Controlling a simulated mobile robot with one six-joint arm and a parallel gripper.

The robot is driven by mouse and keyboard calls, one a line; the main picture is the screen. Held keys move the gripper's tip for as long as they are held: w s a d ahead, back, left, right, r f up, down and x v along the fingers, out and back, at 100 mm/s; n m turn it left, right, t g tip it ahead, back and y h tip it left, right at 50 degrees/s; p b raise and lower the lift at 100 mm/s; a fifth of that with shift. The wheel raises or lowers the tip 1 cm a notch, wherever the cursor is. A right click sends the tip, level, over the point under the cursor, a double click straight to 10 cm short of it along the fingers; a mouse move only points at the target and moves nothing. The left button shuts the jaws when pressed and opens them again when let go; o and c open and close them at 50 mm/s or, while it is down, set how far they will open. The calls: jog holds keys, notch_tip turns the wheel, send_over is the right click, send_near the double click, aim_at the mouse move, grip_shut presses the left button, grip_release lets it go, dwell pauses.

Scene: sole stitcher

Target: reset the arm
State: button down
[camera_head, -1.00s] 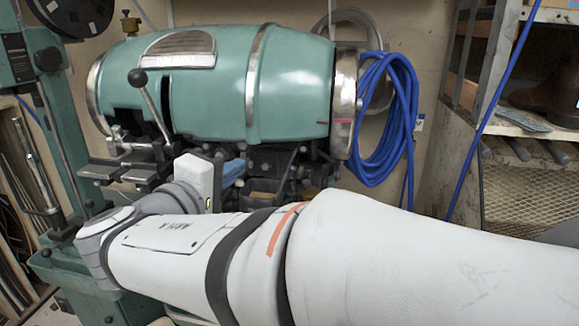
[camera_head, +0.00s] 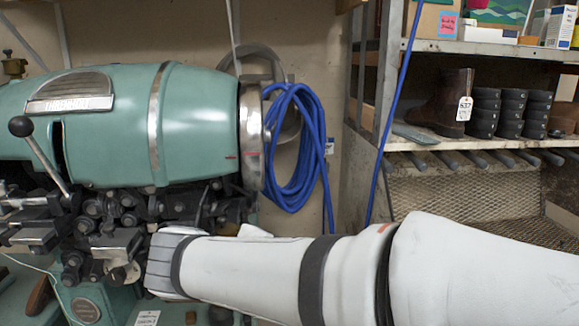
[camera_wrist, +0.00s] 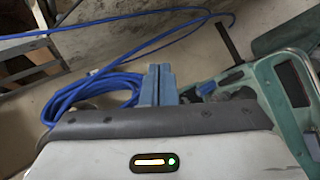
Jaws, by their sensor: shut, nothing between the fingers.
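My white arm reaches in from the right in the head view, and its end is folded out of sight there. My gripper (camera_wrist: 160,77) shows in the wrist view as two blue-grey fingers side by side, touching, with nothing between them. The green sole stitcher (camera_head: 120,125) fills the left of the head view. In the wrist view part of the green machine (camera_wrist: 270,95) lies to the right of the fingers, and a coil of blue hose (camera_wrist: 90,92) lies beyond them to the left.
The blue hose (camera_head: 297,150) hangs on the wall right of the stitcher. A shelf unit (camera_head: 480,50) at right holds a brown boot (camera_head: 440,105) and several black rolls (camera_head: 510,110). A long lever (camera_head: 40,155) sticks out at the stitcher's front.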

jog(key=s+d+f+m+g+y, duration=0.2)
jog(key=s+d+f+m, duration=0.1)
jog(key=d+f, duration=0.1)
jog(key=s+d+f+m+g+y, duration=0.2)
jog(key=s+d+f+m, duration=0.1)
jog(key=d, duration=0.4)
jog(key=s+d+f+m+g+y+p, duration=0.1)
jog(key=s+d+f+m+g+y, duration=0.1)
jog(key=s+d+f+m, duration=0.2)
jog(key=shift+d+f+m, duration=0.3)
jog(key=shift+d+f, duration=0.1)
jog(key=shift+d, duration=0.85)
